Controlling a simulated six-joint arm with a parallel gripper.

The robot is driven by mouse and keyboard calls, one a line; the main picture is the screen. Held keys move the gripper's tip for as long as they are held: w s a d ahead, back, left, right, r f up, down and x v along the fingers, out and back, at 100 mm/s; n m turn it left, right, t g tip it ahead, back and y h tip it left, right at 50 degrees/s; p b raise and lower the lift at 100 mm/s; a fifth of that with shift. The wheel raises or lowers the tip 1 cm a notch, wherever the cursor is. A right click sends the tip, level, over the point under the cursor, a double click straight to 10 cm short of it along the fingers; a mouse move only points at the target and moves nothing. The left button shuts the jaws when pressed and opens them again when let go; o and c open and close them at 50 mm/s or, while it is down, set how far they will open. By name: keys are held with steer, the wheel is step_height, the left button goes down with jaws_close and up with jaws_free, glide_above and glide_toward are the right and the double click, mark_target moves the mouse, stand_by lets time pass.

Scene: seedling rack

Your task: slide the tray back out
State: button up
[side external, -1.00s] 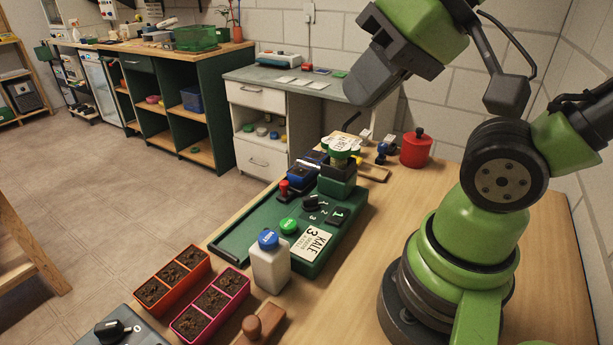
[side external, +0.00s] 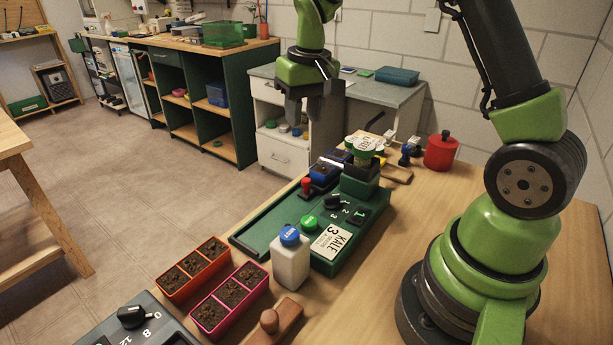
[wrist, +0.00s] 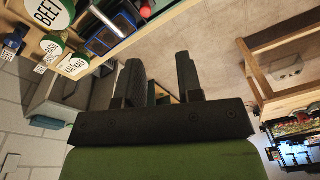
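A flat green tray-like panel (side external: 268,222) with a dark bar along its left end lies on the wooden bench, beside a green control unit (side external: 335,262). I cannot tell whether it is the task's tray. An orange planter (side external: 196,268) and a pink planter (side external: 229,296), both with soil, sit at the front left. My gripper (side external: 304,122) hangs empty, fingers down, above and behind the bench. Its two fingers stand apart in the wrist view (wrist: 159,72).
A white bottle (side external: 290,264) with a blue cap stands by the panel's front edge. A wooden block with a knob (side external: 274,328) and a grey dial box (side external: 150,325) are at the front. Green-lidded jars (side external: 361,150) and a red pot (side external: 440,152) stand at the back.

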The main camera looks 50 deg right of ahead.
steer(key=g, duration=0.1)
glide_above(306, 180)
step_height(306, 180, down, 7)
step_height(306, 180, down, 9)
steer(key=shift+d+f, duration=0.1)
steer(key=shift+f, duration=0.1)
steer(key=shift+c, duration=0.5)
jaws_close()
